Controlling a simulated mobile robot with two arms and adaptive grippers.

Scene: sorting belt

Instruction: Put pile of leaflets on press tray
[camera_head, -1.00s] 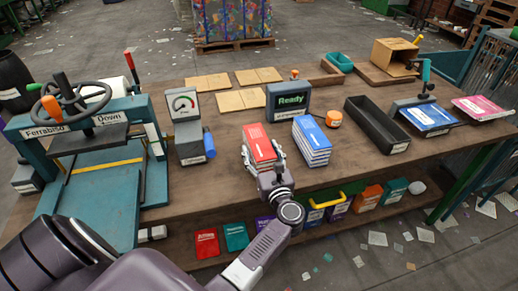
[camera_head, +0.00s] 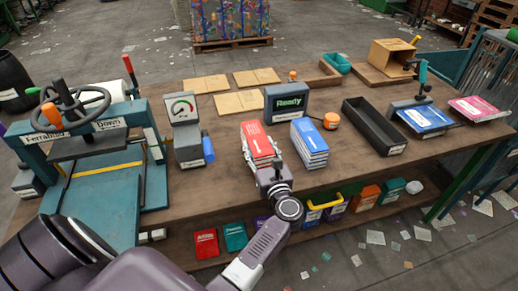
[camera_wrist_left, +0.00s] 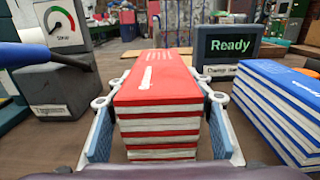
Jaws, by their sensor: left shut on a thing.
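A pile of red-covered leaflets (camera_head: 257,140) stands on the wooden table near its front edge; it also shows in the left wrist view (camera_wrist_left: 158,95). My left gripper (camera_head: 263,165) reaches over the front edge with one finger on each side of the pile and is shut on it. In the left wrist view its blue-padded fingers (camera_wrist_left: 160,140) flank the red pile. The press (camera_head: 90,150) stands at the left of the table, with a teal tray (camera_head: 105,190) under its plate. My right gripper is not in view.
A blue pile (camera_head: 309,143) stands just right of the red one. A gauge box (camera_head: 187,140) with a blue handle stands between the pile and the press. A "Ready" screen (camera_head: 287,101) is behind. A black trough (camera_head: 374,125) is further right.

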